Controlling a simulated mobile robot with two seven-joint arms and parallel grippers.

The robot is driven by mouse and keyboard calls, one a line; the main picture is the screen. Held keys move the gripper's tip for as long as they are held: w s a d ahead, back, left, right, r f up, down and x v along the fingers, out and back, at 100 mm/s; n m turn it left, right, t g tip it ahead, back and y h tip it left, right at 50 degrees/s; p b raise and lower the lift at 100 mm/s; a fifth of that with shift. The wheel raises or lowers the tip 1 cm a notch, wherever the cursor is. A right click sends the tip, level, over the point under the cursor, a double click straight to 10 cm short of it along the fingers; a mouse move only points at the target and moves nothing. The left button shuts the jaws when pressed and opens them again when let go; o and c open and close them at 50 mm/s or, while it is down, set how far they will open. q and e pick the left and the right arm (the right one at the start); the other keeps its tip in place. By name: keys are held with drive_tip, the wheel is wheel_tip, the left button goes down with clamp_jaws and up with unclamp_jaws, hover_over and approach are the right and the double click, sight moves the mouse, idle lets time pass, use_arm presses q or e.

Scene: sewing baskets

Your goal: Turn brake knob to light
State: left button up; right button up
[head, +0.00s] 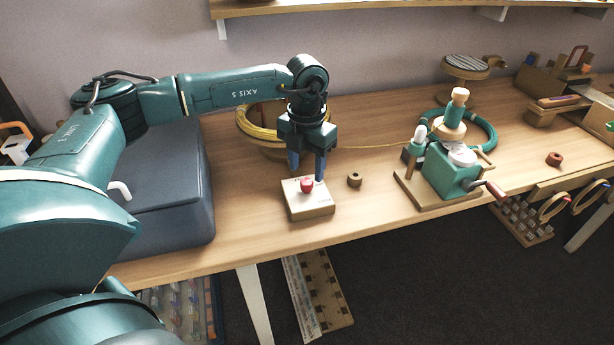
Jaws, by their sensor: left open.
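A red knob (307,185) sits on top of a small light wooden box (312,207) near the front edge of the table. It looks like the brake knob. Small dark marks show on the box top, too small to read. My left gripper (306,175) points down just above and behind the knob, its two blue fingers apart. I cannot tell whether a finger touches the knob. My right gripper is not in view.
A teal winding machine with a red-handled crank (452,172) stands on the wooden table to the right. A small wooden ring (354,179) lies beside the box. A yellow wire coil (258,128) is behind my gripper. A dark grey case (172,190) stands at the left.

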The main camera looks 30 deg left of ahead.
sight(307, 181)
use_arm(q)
drive_tip(key=shift+f, duration=1.85)
drive_tip(key=shift+c, duration=0.5)
drive_tip(key=c, duration=0.9)
